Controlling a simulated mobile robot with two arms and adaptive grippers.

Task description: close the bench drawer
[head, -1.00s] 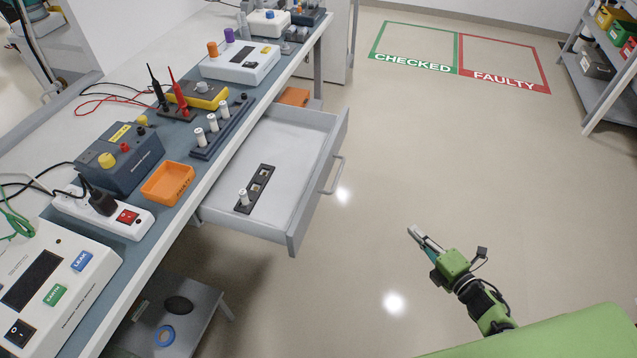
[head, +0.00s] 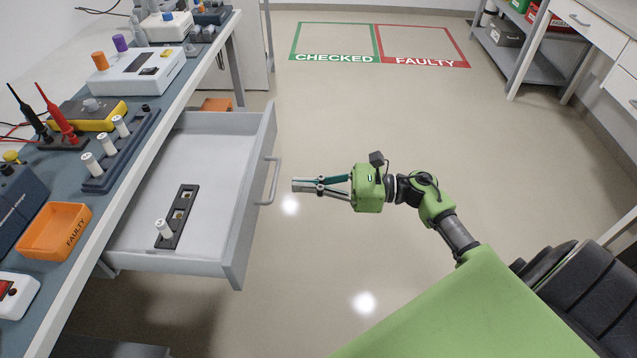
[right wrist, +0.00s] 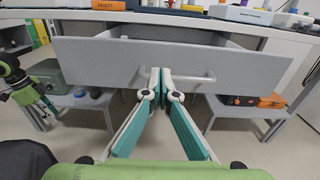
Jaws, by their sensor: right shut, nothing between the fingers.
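The bench drawer (head: 214,155) is pulled out from under the bench, with its grey front (head: 247,200) and bar handle (head: 268,181) facing right. The right wrist view shows the shut fingertips (right wrist: 160,74) in front of the drawer front (right wrist: 95,64), overlapping the middle of the handle (right wrist: 190,78). My left gripper is not in the head view.
The bench top (head: 134,170) holds an orange FAULTY bin (head: 48,247), a rack with white cylinders (head: 120,150) and several instruments. Open floor (head: 370,110) lies right of the drawer. A shelf (head: 525,65) stands at the back right.

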